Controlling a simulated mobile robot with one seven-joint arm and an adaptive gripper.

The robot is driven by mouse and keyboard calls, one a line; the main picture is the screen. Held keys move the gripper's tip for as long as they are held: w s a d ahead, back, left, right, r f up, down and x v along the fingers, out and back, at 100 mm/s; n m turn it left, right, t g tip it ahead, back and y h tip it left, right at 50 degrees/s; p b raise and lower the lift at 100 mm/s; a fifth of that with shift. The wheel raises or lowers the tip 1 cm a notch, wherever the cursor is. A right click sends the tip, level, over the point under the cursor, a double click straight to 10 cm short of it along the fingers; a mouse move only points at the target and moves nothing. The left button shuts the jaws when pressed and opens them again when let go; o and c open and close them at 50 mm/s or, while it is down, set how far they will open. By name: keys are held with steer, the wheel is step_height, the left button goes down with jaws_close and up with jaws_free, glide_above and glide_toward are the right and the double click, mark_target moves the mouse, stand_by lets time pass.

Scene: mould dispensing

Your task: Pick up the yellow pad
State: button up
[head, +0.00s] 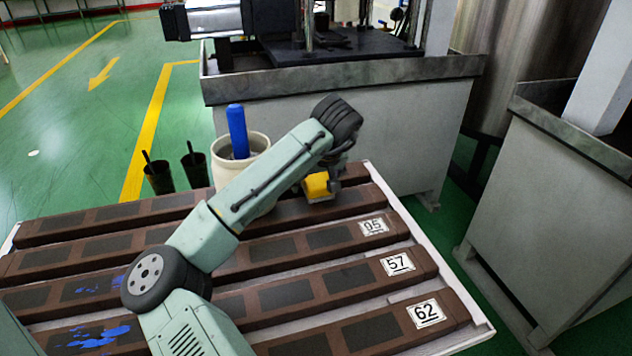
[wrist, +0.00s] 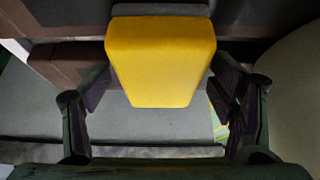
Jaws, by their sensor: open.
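The yellow pad (head: 318,187) sits at the far side of the mould table, on or just above a brown bar, partly hidden by my arm in the head view. In the wrist view the yellow pad (wrist: 160,60) is a yellow block with rounded corners, with a grey strip along its far edge. My gripper (wrist: 162,95) is open, with one dark finger on each side of the pad's near end. Gaps show between the fingers and the pad. In the head view my gripper (head: 335,178) is close at the pad and its fingers are mostly hidden.
Brown mould bars with number plates 95 (head: 373,226), 57 (head: 398,264) and 62 (head: 426,313) lie on a white-edged table (head: 476,334). A cream bucket (head: 258,143) with a blue handle (head: 237,130) stands left of the pad. Two dark cups (head: 195,170) stand farther left. Grey machine walls (head: 420,135) rise behind.

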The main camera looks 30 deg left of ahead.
mark_target(316, 175)
steer(key=shift+f, duration=0.25)
steer(key=shift+c, duration=0.5)
steer(key=c, duration=1.3)
steer(key=shift+r, duration=0.1)
step_height(316, 175, up, 10)
steer(key=shift+r+b, duration=0.2)
steer(key=shift+b, duration=0.4)
steer(key=o, duration=0.8)
steer(key=shift+c, duration=0.2)
steer(key=c, duration=0.5)
